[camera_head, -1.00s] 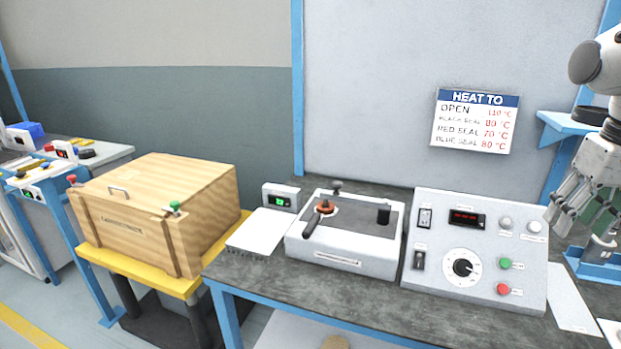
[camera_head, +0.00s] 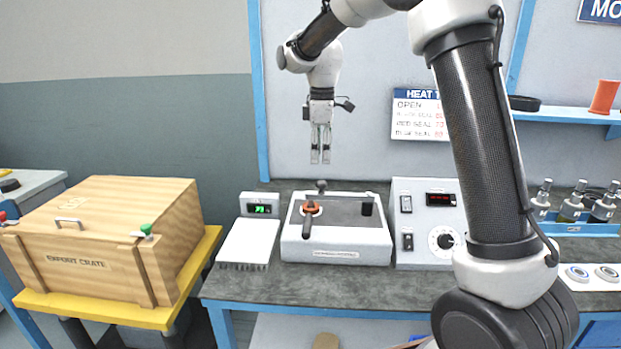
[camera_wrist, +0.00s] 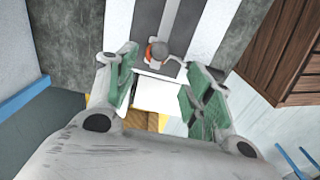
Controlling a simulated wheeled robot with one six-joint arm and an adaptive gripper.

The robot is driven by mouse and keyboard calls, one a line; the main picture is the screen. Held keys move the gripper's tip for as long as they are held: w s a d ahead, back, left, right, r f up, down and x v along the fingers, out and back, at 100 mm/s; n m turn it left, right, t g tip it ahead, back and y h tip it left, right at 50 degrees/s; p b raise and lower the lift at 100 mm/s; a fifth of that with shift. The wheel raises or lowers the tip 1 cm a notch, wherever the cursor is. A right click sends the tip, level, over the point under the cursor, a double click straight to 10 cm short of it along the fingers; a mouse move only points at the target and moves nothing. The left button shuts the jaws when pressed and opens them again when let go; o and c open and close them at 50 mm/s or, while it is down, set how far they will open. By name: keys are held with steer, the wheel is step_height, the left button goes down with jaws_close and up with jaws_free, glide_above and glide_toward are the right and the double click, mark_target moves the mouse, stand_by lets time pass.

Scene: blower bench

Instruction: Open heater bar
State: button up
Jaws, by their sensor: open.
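What I take to be the heater bar unit is a white box (camera_head: 335,248) with a dark recessed top, on the bench. Its top carries an orange ring (camera_head: 312,207) with a dark lever (camera_head: 307,228) pointing toward the front, a dark knob (camera_head: 321,185) at the back edge and a black post (camera_head: 368,205) at the right. My gripper (camera_head: 320,160) points down above the back of the unit, open and empty, apart from it. In the wrist view, the orange part (camera_wrist: 153,50) shows beyond the open fingers, partly covered by a grey knob.
A control panel (camera_head: 425,190) with a dial stands right of the unit. A small green display (camera_head: 262,205) and white plate (camera_head: 243,243) are at its left. A wooden crate (camera_head: 90,265) stands farther left. Bottles (camera_head: 570,205) and a shelf (camera_head: 570,116) are at right.

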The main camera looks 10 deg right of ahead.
mark_target(321, 182)
step_height(321, 182, down, 8)
steer(key=shift+d+r, duration=0.1)
stand_by(0.4)
jaws_close()
